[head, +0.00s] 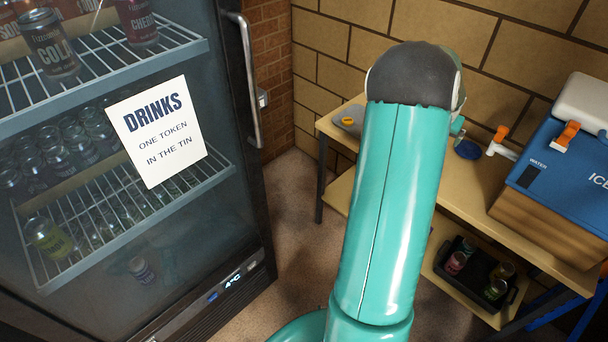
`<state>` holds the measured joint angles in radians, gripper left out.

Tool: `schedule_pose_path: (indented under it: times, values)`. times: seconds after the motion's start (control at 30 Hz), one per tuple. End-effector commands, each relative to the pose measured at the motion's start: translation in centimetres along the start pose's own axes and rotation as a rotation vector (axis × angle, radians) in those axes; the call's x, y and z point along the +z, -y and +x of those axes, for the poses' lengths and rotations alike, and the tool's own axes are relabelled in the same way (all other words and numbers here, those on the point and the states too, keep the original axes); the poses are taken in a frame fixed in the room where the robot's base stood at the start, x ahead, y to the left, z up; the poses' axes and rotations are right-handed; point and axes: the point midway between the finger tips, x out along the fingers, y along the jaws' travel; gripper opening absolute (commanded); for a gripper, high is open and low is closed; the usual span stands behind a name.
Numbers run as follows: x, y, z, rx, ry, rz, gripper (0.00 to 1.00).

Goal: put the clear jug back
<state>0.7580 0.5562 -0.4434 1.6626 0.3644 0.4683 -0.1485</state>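I cannot make out a clear jug in the head view. My own teal arm with its dark grey joint rises through the middle and hides part of the wooden table (480,185) and the wall behind. A blue cooler (560,165) with a white lid, an orange latch and the word WATER stands at the right on the table. A white spout with an orange tap (500,140) sticks out from its left side. A small dark blue round thing (467,149) lies left of the tap.
A glass-door drinks fridge (262,85) with cans and a paper sign (156,132) fills the left. A grey item with a yellow top (349,118) sits on the table's left end. A black tray (508,301) of cans is on the lower shelf. Floor shows between fridge and table.

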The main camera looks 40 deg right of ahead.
Motion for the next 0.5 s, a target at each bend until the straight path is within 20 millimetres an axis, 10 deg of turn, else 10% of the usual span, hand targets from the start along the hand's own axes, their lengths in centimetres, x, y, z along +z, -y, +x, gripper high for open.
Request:
schedule_pose_path:
  times: [0.27,0.5]
  values:
    - [3.2,9.3,-7.9,-0.145,0.022,-0.107,1.0]
    - [11.6,19.2,-19.6,-0.329,0.066,-0.309,1.0]
